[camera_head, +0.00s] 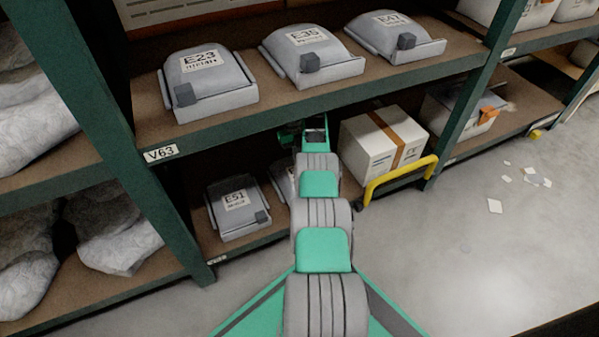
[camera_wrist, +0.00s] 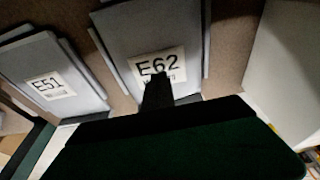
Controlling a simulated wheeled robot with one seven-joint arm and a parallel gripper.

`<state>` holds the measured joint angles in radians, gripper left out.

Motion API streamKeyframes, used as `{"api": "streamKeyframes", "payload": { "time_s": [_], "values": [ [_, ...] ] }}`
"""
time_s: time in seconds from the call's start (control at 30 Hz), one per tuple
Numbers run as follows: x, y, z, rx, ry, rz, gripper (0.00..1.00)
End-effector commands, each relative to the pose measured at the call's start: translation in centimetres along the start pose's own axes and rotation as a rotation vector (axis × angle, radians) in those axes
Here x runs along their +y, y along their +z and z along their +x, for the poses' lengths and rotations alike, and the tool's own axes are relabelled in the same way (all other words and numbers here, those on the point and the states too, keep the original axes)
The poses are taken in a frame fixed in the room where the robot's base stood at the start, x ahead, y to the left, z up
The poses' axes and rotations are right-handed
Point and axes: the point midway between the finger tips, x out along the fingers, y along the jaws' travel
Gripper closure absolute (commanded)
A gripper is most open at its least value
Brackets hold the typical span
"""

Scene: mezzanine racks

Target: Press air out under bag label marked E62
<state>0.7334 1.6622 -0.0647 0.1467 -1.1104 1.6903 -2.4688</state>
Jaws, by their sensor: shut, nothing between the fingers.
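The grey bag with the label E62 (camera_wrist: 150,35) lies on the lower shelf, in the upper middle of the wrist view. Its white label (camera_wrist: 157,64) faces up, and its lower part is covered by my gripper. My gripper (camera_wrist: 158,88) is shut and empty, with its dark tip over the label; I cannot tell whether it touches. In the head view my arm reaches into the lower shelf and hides most of this bag (camera_head: 281,178); its label does not show there, and my gripper's fingertips cannot be made out.
A bag marked E51 (camera_head: 237,209) lies to the left on the same shelf. A taped carton (camera_head: 383,143) stands close on the right, with a yellow guard (camera_head: 401,180) before it. The upper shelf (camera_head: 290,103) holds bags E23, E35 and E47 above my arm.

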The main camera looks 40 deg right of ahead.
Motion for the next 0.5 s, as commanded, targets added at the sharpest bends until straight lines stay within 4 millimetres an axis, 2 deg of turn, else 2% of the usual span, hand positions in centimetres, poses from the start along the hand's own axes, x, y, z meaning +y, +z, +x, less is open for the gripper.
{"api": "streamKeyframes", "payload": {
  "time_s": [0.13, 0.5],
  "values": [
    [0.03, -0.01, 1.24, 0.0, 0.0, -0.001, 1.0],
    [0.03, 0.01, 1.51, -0.001, -0.001, -0.001, 1.0]
  ]
}}
